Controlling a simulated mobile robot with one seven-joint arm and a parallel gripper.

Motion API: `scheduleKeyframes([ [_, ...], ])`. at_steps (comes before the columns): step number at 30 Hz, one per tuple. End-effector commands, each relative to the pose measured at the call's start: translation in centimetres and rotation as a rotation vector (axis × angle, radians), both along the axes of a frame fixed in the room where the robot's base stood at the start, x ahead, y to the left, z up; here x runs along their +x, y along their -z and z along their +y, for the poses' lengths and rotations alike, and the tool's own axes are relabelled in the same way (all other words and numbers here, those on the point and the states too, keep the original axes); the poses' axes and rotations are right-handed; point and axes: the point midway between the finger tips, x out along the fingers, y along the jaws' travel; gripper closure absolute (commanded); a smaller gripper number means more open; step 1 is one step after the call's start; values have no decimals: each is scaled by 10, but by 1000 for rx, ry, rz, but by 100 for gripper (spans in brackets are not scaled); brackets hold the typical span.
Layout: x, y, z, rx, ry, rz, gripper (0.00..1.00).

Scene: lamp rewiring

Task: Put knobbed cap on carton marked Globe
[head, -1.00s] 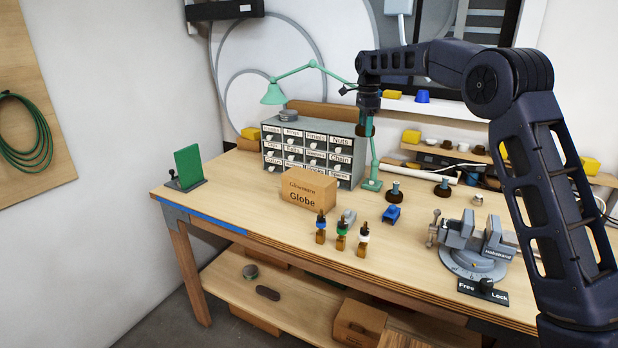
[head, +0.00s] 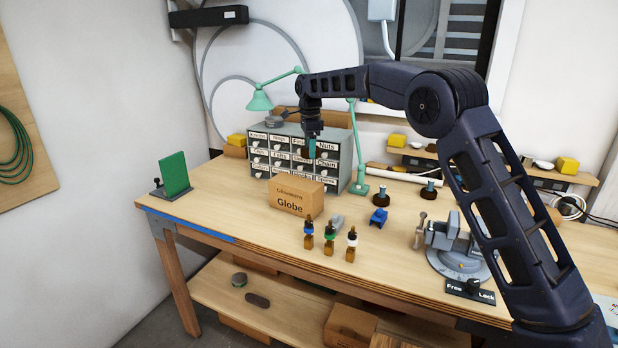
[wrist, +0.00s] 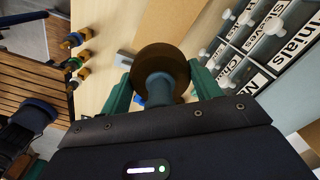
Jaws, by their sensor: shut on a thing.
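My gripper (head: 311,148) is shut on a knobbed cap (wrist: 160,66), a dark brown round disc with a blue-grey knob between the green fingers (wrist: 161,88). In the head view the cap is small and partly hidden by the fingers. The carton marked Globe (head: 296,196) is a tan box on the table, in front of the drawer cabinet. My gripper and the cap are above and slightly behind it in the picture, apart from it. In the wrist view a tan surface, likely the carton (wrist: 178,28), lies beyond the cap.
Two similar knobbed caps (head: 381,198) (head: 429,192) stand right of the carton. Several small bottles (head: 330,238) stand in front of it, with a blue part (head: 378,217) nearby. The labelled cabinet (head: 346,160) and green lamp (head: 359,160) are behind. A vise (head: 458,250) is at right.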

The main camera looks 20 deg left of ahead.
Motion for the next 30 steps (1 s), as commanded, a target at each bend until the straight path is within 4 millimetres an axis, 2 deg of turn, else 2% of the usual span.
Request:
scheduleKeyframes([
  [3, 0, 27, -1, -3, 0, 2, 62],
  [9, 0, 61, 0, -2, 0, 1, 62],
  [17, 0, 76, 0, -1, 0, 0, 62],
  [25, 0, 109, 0, -1, 0, 1, 62],
  [30, 0, 113, 0, 0, 0, 0, 62],
])
